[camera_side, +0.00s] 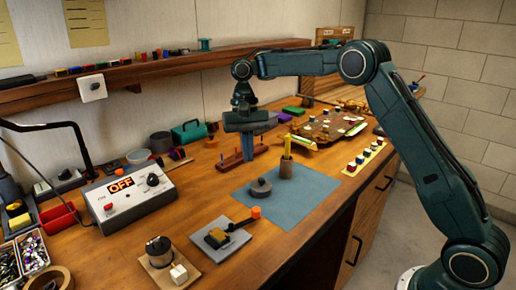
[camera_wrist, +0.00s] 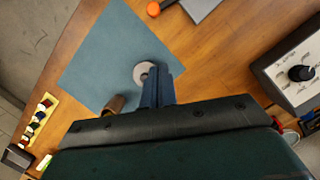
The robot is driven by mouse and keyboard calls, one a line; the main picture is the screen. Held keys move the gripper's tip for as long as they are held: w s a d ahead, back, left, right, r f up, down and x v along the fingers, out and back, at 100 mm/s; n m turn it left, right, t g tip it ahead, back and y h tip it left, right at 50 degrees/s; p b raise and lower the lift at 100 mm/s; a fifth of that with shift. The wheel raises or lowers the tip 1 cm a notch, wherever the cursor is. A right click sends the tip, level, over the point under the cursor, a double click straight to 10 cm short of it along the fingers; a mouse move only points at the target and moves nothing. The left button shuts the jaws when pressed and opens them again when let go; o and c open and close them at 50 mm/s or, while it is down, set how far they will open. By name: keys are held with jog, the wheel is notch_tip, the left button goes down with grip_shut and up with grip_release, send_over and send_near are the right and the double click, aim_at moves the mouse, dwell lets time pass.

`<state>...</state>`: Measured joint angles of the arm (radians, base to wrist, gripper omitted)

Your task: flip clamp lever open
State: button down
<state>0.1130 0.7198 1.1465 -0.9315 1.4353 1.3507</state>
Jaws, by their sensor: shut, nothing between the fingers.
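The clamp sits on a grey plate (camera_side: 226,241) at the front of the bench, with a small yellow and dark green block (camera_side: 216,238) on it. Its lever appears to be the dark arm ending in an orange knob (camera_side: 256,212), low at the plate's right side. In the wrist view the orange knob (camera_wrist: 153,9) and part of the grey plate (camera_wrist: 201,7) show at the top edge. My gripper (camera_side: 249,160) points down, shut and empty, well behind the clamp by a reddish wooden rack (camera_side: 235,160). Its fingers (camera_wrist: 158,90) also show in the wrist view.
A blue mat (camera_side: 311,186) bears a grey round part (camera_side: 261,190) and a wooden cup (camera_side: 286,169) with yellow sticks. A control box (camera_side: 131,196) reading OFF stands left. A motor-like part (camera_side: 159,250) stands front left.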

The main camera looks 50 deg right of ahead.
jog(key=shift+w+d+f, duration=0.1)
jog(key=shift+w+f, duration=0.05)
jog(key=shift+f, duration=0.2)
jog(key=shift+f, duration=0.3)
dwell(0.3)
jog(key=x, duration=0.9)
jog(key=shift+f, duration=0.25)
jog(key=shift+s+a+r, duration=0.1)
jog(key=shift+s+a, duration=0.15)
jog(key=shift+s, duration=0.2)
jog(key=shift+s+a, duration=0.3)
jog(key=shift+s, duration=0.15)
jog(key=shift+s+a, duration=0.25)
jog(key=shift+s, duration=0.2)
jog(key=shift+s+a, duration=0.3)
jog(key=shift+s, duration=0.15)
